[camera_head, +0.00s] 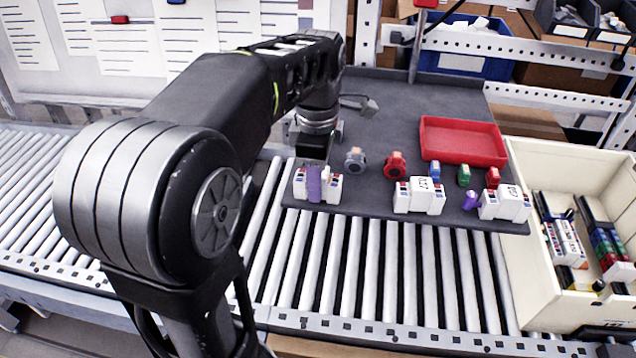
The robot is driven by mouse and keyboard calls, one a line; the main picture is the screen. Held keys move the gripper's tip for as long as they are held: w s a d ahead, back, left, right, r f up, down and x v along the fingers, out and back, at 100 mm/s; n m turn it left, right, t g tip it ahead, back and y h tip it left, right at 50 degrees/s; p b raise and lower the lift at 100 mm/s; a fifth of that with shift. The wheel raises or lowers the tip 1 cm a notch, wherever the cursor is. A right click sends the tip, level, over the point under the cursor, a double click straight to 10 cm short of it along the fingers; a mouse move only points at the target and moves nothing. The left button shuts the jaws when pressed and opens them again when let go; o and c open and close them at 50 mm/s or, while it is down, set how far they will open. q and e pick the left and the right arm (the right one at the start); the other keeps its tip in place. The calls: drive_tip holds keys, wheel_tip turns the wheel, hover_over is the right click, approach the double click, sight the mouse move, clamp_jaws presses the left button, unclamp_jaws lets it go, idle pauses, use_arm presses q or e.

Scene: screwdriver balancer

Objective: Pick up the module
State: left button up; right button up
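Several white modules with small blue and red marks stand along the front edge of the dark grey work mat (390,120). The left module (301,183) has a purple part (315,184) at its middle. A middle module (419,195) and a right module (506,203) stand further right. My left gripper (317,158) points down just behind and above the left module. Its fingers are dark and partly hidden by my wrist, so I cannot tell their opening or whether they touch the module. My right gripper is not in view.
A grey knob (355,160), a red knob (396,165) and small coloured parts lie behind the modules. A red tray (462,142) is at the back right. A cream bin (530,270) with modules stands right. Rollers (390,270) in front are clear.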

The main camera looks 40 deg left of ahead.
use_arm(q)
clamp_jaws()
idle(0.4)
wheel_tip(320, 180, up, 3)
drive_tip(key=shift+w+f, duration=0.1)
drive_tip(key=shift+f, duration=0.1)
wheel_tip(320, 180, up, 6)
drive_tip(key=p, duration=0.5)
drive_tip(key=shift+r, duration=0.2)
drive_tip(key=shift+r+p, duration=0.55)
drive_tip(key=shift+p, duration=0.15)
drive_tip(key=shift+f, duration=0.1)
